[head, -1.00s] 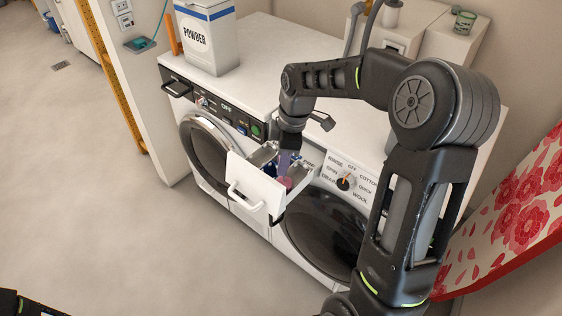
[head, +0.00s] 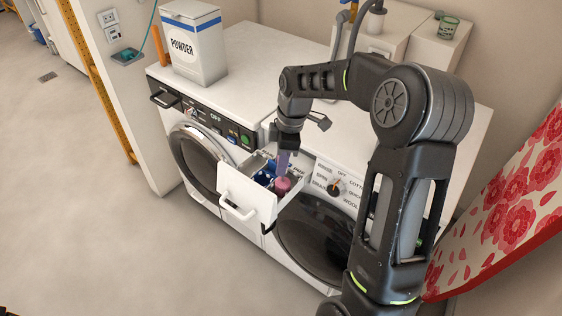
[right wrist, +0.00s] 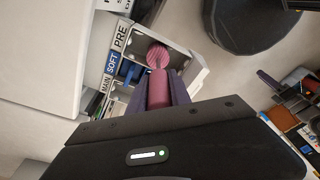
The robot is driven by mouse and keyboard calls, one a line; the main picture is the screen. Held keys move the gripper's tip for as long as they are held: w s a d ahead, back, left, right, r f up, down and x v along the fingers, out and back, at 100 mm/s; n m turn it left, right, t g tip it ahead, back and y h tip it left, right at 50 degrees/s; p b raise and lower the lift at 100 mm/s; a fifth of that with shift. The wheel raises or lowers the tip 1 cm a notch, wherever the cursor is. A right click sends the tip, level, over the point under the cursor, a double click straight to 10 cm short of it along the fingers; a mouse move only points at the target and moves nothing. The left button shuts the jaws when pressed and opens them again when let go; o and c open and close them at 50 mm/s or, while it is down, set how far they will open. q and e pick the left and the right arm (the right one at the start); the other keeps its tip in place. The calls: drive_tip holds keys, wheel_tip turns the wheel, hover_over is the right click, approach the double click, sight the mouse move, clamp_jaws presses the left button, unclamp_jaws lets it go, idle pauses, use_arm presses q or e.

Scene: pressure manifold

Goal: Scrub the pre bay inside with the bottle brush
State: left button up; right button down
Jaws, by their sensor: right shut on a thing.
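My right gripper (head: 287,152) points down over the open, pulled-out detergent drawer (head: 238,189). Its purple fingers are shut on the pink bottle brush (head: 283,185). In the right wrist view the brush handle (right wrist: 158,88) lies between the fingers, with the round ribbed brush head (right wrist: 158,56) beyond. The head is at the pre bay (right wrist: 177,48), beside the PRE label (right wrist: 121,36). It looks inside the bay's walls; whether it touches the floor or a wall cannot be told. The soft bay (right wrist: 128,72), with blue in it, is alongside. My left gripper is not in view.
The drawer belongs to a white washing machine (head: 318,225) with a dark round door. A second machine (head: 200,160) stands to its left, with a white POWDER box (head: 196,45) on top. The floor at left is clear.

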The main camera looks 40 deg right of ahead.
drive_tip(key=shift+r+p, duration=2.4)
drive_tip(key=shift+r, duration=1.15)
